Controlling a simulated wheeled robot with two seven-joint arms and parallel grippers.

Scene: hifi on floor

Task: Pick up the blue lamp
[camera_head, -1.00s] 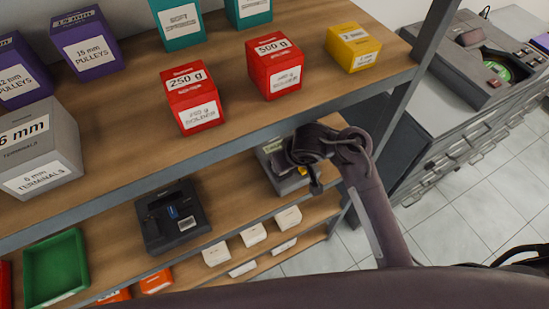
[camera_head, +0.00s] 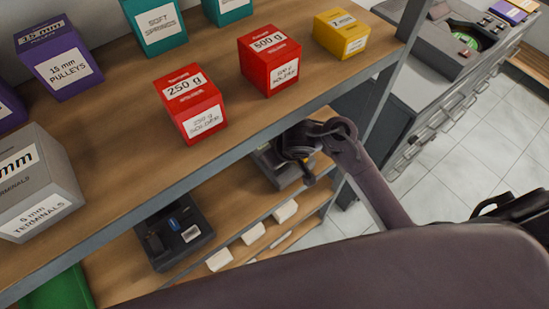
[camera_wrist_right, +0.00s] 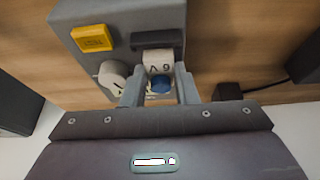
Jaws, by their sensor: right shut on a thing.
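My right gripper (camera_wrist_right: 159,88) is shut on a small round blue thing, which I take to be the blue lamp (camera_wrist_right: 158,85), in the right wrist view. My left gripper is in neither view.
The upper shelf (camera_head: 125,130) with red boxes (camera_head: 190,103), a yellow box (camera_head: 341,33) and a grey box (camera_head: 38,182) overhangs the lower shelf. A black case (camera_head: 173,232) with a blue part stands left of the gripper. A shelf post (camera_head: 385,90) is close on the right.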

